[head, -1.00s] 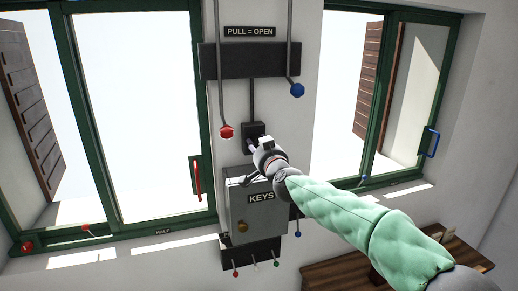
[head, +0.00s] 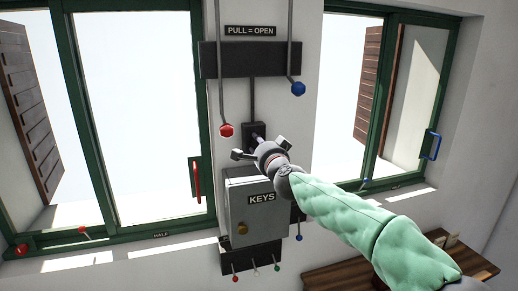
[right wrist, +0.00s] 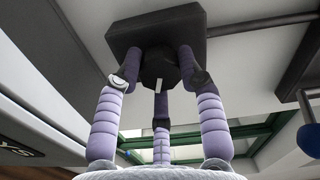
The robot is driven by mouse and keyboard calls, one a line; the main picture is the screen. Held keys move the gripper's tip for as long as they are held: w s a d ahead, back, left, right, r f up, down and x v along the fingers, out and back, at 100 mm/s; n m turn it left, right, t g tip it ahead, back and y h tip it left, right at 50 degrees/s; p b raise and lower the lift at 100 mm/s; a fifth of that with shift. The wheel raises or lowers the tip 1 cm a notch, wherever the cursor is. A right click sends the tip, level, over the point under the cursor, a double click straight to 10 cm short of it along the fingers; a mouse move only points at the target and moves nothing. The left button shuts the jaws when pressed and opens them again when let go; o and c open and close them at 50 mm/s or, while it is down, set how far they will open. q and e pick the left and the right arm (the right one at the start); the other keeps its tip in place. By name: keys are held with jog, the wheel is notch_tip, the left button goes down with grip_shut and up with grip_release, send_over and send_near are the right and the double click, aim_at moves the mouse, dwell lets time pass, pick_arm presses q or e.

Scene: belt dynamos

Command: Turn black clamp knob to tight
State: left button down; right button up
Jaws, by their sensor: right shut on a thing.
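The black clamp knob (right wrist: 160,68) shows in the right wrist view, dark and faceted with a white mark on its face, in front of a dark square plate (right wrist: 150,32). Three padded purple fingers of my right gripper (right wrist: 160,95) stand around it, shut on it. In the head view, the right gripper (head: 258,145) is at the black clamp housing (head: 253,127) on the wall between the windows. The knob is mostly hidden there by the gripper. I cannot tell from the mark how tight the knob is. My left gripper is not in view.
A grey KEYS box (head: 253,215) is on the wall just below the gripper. Rods with a red ball (head: 227,131) and a blue ball (head: 298,89) hang on either side. A wooden table (head: 335,268) is at lower right.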

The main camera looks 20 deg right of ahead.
jog(key=shift+d+r+m, duration=0.15)
jog(key=shift+r+m, duration=0.1)
jog(key=shift+m, duration=0.85)
jog(key=o, duration=0.9)
jog(key=shift+o, duration=1.2)
jog(key=shift+f, duration=0.15)
